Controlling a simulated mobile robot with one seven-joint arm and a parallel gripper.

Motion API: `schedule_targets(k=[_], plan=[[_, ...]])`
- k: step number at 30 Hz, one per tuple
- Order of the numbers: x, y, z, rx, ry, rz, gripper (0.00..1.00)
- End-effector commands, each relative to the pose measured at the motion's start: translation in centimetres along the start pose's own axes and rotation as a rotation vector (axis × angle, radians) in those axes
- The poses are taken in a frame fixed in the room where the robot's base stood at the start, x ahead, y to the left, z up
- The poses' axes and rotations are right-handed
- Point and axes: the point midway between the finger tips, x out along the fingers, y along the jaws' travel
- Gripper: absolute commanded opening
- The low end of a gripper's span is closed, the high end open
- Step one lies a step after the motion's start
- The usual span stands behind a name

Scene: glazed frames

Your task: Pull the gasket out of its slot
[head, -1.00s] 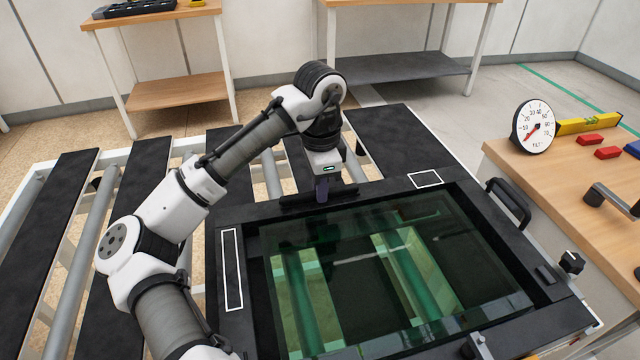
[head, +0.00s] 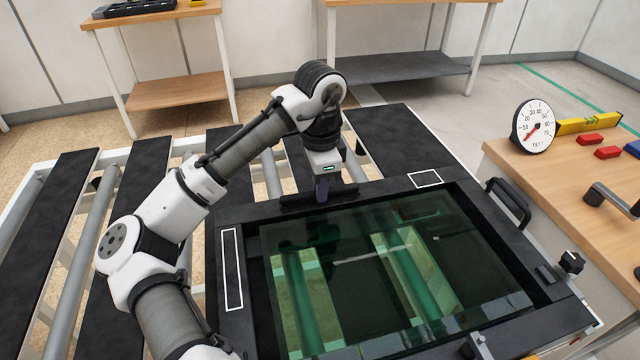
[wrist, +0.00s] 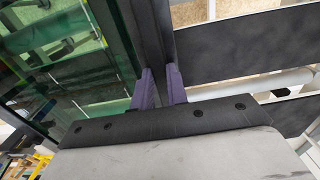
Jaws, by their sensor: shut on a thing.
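The green-tinted glass pane (head: 400,270) lies in a black frame (head: 236,325) on the roller table. My gripper (head: 322,196) points down at the frame's far edge, left of its middle. In the wrist view its two purple fingers (wrist: 160,88) stand either side of a dark strip, which I take for the gasket (wrist: 148,35), and are shut on it. The strip runs along the pane's edge. It is black against black, so I cannot tell how much of it sits in the slot.
White outlined rectangles mark the frame's left side (head: 231,270) and far right corner (head: 425,179). A black handle (head: 510,203) sticks out at the right. A wooden bench (head: 560,190) with a tilt dial (head: 534,127) and red blocks (head: 600,145) stands right of the frame.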

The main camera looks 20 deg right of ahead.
Motion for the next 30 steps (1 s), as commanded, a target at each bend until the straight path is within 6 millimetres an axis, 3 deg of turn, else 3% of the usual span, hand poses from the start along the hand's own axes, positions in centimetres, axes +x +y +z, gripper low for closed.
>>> schedule_targets(k=[30], plan=[[-0.63, -0.04, 0.00, -0.001, 0.001, -0.002, 0.00]])
